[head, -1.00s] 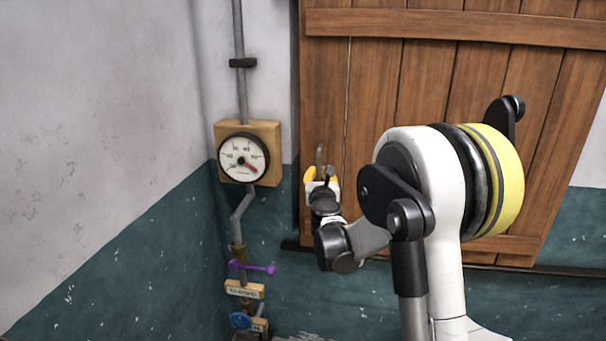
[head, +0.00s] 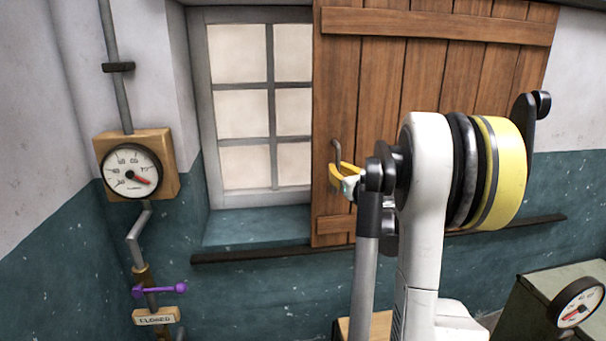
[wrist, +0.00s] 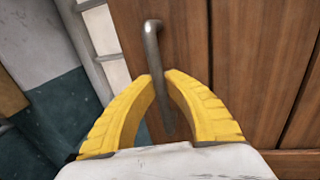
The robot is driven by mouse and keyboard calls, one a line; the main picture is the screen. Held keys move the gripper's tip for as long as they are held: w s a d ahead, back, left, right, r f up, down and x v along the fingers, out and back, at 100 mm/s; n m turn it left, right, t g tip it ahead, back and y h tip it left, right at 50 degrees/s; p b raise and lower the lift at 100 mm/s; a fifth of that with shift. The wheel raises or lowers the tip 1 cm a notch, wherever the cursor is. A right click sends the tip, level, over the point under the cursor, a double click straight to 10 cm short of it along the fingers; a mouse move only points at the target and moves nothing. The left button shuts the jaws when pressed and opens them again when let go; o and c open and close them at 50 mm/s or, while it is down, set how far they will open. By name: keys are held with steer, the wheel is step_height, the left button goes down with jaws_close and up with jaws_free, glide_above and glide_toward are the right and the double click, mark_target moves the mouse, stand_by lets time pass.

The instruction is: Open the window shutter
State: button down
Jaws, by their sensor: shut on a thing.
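The wooden window shutter (head: 425,95) is a brown plank panel that hangs to the right of the paned window (head: 262,110), which shows uncovered in the head view. A grey metal handle (head: 337,150) stands near the shutter's left edge. My gripper (head: 346,176) has yellow fingers and is at this handle. In the wrist view the handle (wrist: 151,45) passes between the fingers of my gripper (wrist: 160,80), which are shut on it. The handle's lower end lies between the fingers. My arm hides part of the shutter's lower right.
A round gauge (head: 131,172) on a wooden block, pipes and a purple valve handle (head: 160,289) are on the wall at left. A dark rail (head: 520,224) runs below the shutter. A greenish cabinet (head: 570,275) with another gauge (head: 577,303) stands at lower right.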

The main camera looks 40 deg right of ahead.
steer(key=s+d, duration=0.2)
steer(key=d, duration=0.2)
steer(key=s+d, duration=0.3)
steer(key=d, duration=0.1)
steer(key=s+d, duration=0.3)
steer(key=d, duration=0.1)
steer(key=shift+s+d, duration=0.2)
steer(key=shift+d, duration=0.1)
steer(key=c, duration=1.4)
jaws_free()
steer(key=v, duration=1.2)
